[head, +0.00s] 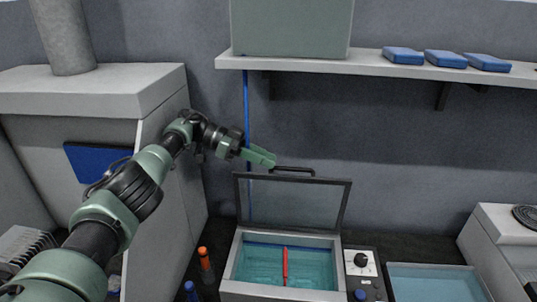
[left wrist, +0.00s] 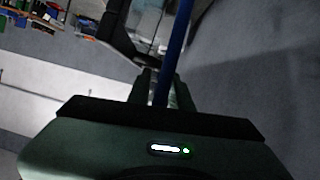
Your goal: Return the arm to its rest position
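My left arm comes in from the left in the head view and reaches over to the back wall. Its green gripper (head: 264,158) is close to the left end of the black lid handle (head: 293,169); I cannot tell if they touch. In the left wrist view the two fingers (left wrist: 161,92) stand apart, with a blue strip showing between them. I see nothing held. My right gripper is in no view.
A teal-filled bath (head: 330,240) holds a red stick, its glazed lid (head: 292,205) raised. A control box (head: 361,264) and a second tray (head: 437,285) stand to its right. A shelf (head: 380,65) is above. A grey cabinet (head: 160,225) stands beside my arm.

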